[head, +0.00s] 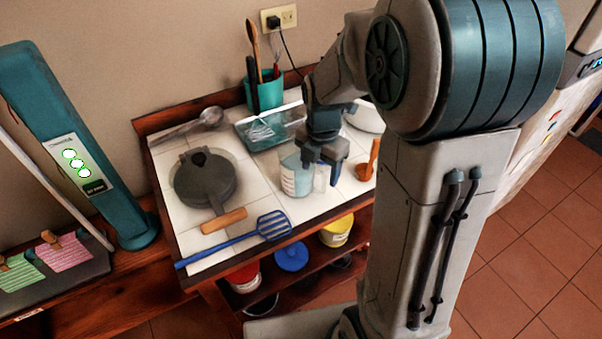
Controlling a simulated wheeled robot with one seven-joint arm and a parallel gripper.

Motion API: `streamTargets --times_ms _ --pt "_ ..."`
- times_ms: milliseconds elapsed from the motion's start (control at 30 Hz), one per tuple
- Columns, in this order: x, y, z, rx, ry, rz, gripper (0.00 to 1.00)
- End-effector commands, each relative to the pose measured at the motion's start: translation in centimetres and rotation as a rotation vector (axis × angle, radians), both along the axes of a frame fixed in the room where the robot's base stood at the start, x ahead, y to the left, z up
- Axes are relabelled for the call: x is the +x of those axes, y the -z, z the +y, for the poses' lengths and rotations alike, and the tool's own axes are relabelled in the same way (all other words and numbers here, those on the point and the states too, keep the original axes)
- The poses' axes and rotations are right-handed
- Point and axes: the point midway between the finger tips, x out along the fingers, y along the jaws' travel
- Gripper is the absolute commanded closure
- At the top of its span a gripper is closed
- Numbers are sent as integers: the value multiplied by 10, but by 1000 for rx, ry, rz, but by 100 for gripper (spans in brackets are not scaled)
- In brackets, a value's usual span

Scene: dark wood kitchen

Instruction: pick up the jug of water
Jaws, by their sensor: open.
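The jug of water (294,181) is a clear, pale blue container with white markings. It stands upright on the white tiled counter (260,192), in the middle of the head view. My gripper (322,167) is open and points down at the jug's right side, near its handle. One finger overlaps the jug's upper right edge in the picture, and the other is to the right of it. I cannot tell whether the fingers touch the jug. My gripper hides part of the jug's right side.
A blue slotted spatula (274,225) lies in front of the jug. A dark round press (204,180) is left, a teal tray (270,129) behind, and a teal utensil cup (265,92) farther back. An orange-brown wooden utensil (369,161) is right. Containers sit on the shelf below.

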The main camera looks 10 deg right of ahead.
Motion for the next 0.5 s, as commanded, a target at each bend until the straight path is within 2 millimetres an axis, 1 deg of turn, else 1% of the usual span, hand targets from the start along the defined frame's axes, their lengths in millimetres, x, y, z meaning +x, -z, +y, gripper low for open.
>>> streamTargets --times_ms 100,200,300,467,500 --pt "-1 17 -1 -1 -1 4 36" --pt "0 26 -1 -1 -2 3 36" --pt "0 29 -1 0 -1 0 36" --pt "0 29 -1 -1 -1 -1 36" --pt "0 29 -1 -1 -1 -1 42"
